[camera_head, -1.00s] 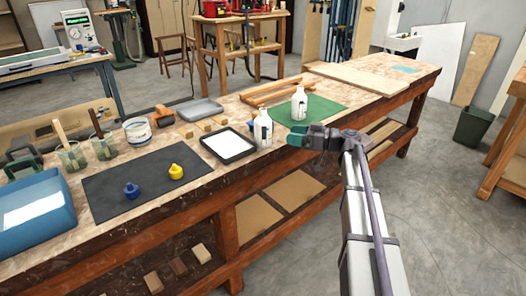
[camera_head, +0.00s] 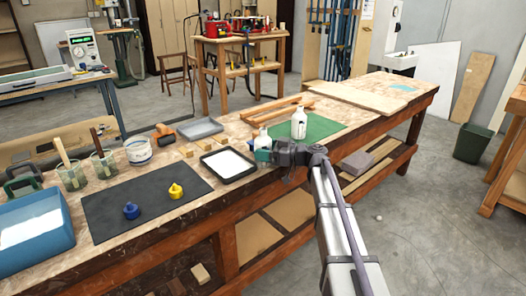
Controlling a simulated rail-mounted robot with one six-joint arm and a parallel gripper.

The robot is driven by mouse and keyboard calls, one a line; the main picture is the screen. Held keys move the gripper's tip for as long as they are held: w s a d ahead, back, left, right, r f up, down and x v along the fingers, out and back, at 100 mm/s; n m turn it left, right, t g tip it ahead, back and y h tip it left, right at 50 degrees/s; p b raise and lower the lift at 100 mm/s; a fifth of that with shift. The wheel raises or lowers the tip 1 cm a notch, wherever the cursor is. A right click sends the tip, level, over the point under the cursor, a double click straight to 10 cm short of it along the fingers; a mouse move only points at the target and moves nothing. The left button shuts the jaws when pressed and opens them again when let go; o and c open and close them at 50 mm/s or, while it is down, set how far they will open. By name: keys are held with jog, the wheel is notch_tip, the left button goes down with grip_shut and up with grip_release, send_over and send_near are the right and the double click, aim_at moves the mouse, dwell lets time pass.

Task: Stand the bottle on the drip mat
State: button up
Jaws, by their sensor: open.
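A white bottle (camera_head: 262,138) with a dark label stands on the bench just right of the black-rimmed tray; my gripper hides its lower part. A second white bottle (camera_head: 299,124) stands upright on the green mat (camera_head: 325,127). A dark grey mat (camera_head: 150,203) lies at the front left. I cannot tell which mat is the drip mat. My gripper (camera_head: 261,156), with teal fingertips, is open in front of the nearer bottle. Whether its fingers are around or touching that bottle is unclear.
A blue jug-like stopper (camera_head: 131,211) and a yellow one (camera_head: 176,191) sit on the dark mat. The black-rimmed tray (camera_head: 229,164) holds a white surface. Wooden blocks (camera_head: 187,151), a grey tray (camera_head: 202,129) and a blue bin (camera_head: 35,228) are nearby. The green mat has room right of its bottle.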

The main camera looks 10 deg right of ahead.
jog(key=shift+w+a, duration=0.1)
jog(key=shift+a, duration=0.15)
jog(key=c, duration=0.8)
notch_tip(320, 180, up, 23)
jog(key=p, duration=2.2)
jog(key=shift+f+p, duration=0.1)
jog(key=shift+p, duration=0.3)
jog(key=shift+f+b, duration=0.3)
